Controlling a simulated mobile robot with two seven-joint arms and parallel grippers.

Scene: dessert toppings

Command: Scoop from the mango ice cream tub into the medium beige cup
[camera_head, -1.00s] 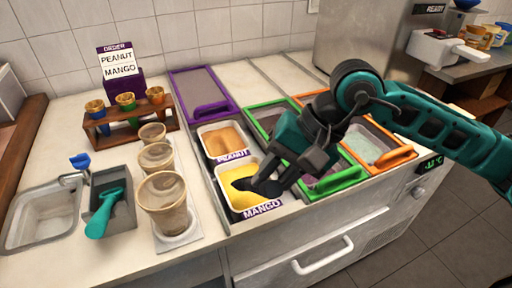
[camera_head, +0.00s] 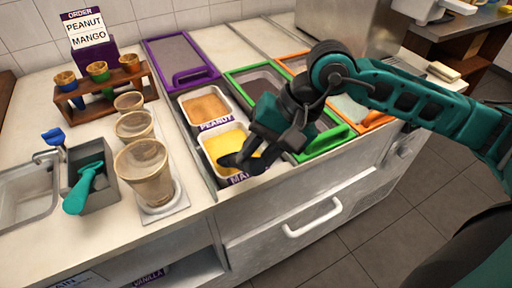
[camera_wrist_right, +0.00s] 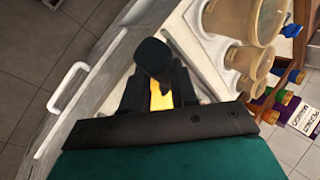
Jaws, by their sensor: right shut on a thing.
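The mango tub (camera_head: 207,142), with yellow ice cream, sits in the counter freezer behind a purple MANGO label. My right gripper (camera_head: 257,148) is over the tub, shut on a dark scoop (camera_head: 232,160) whose end is at the yellow ice cream. In the right wrist view the dark scoop (camera_wrist_right: 152,57) stands between the fingers, with yellow behind it. How deep its end goes is hidden. The medium beige cup (camera_head: 135,125) stands in the middle of a row of three, partly behind the large cup (camera_head: 143,170). My left gripper is not in view.
The peanut tub (camera_head: 205,104) is behind the mango tub. Green-framed (camera_head: 335,137) and purple-framed (camera_head: 188,78) lids lie nearby. A grey holder with a teal scoop (camera_head: 82,190) and a sink (camera_head: 25,195) are at left. A cone rack (camera_head: 110,95) stands behind the cups.

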